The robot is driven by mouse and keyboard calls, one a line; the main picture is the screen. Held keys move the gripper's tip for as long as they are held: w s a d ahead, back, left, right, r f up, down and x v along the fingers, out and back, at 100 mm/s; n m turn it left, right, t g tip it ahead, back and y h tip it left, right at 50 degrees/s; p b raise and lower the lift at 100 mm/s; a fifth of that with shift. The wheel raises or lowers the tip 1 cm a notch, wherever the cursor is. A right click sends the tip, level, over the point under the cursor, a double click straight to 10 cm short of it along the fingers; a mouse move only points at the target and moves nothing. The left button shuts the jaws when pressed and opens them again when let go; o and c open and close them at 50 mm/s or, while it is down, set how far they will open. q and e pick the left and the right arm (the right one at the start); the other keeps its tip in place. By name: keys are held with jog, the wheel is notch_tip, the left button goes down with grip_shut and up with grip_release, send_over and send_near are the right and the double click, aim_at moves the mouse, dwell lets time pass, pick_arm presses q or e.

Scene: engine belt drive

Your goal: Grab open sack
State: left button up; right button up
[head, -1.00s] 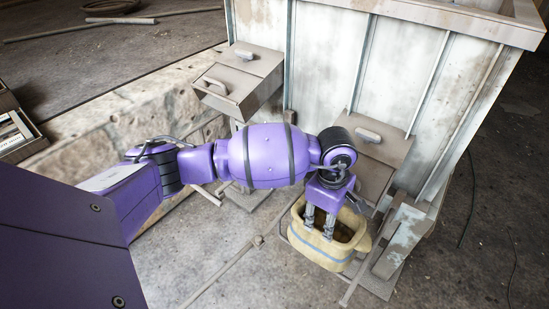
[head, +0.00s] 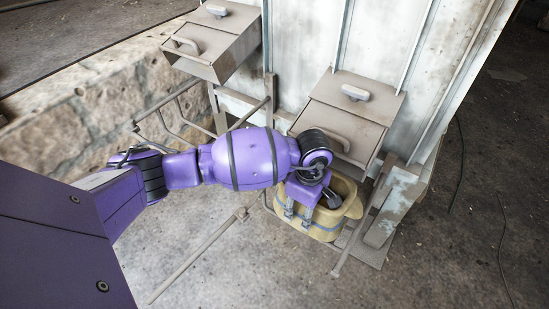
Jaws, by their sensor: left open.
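The open sack (head: 324,228) is cream-yellow with a blue stripe and a rolled rim, and stands upright on a small platform below the lower metal box. Its mouth faces up, and something dark shows inside. My left gripper (head: 297,219) points down at the sack's near left side, with its two grey fingers apart in front of the sack wall. I cannot tell whether the fingers touch the sack. My purple left wrist covers part of the mouth. My right gripper is not in view.
A lower metal box (head: 350,112) with handles juts from the pale wall panel (head: 390,50) just above the sack. A second box (head: 212,42) hangs upper left. The concrete floor at front and right is mostly clear.

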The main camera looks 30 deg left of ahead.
pick_arm(q)
jog(key=shift+w+f, duration=0.1)
jog(key=shift+f, duration=0.25)
jog(key=shift+r, duration=0.1)
grip_shut()
jog(key=shift+w+d+r, duration=0.1)
jog(key=shift+r, duration=0.1)
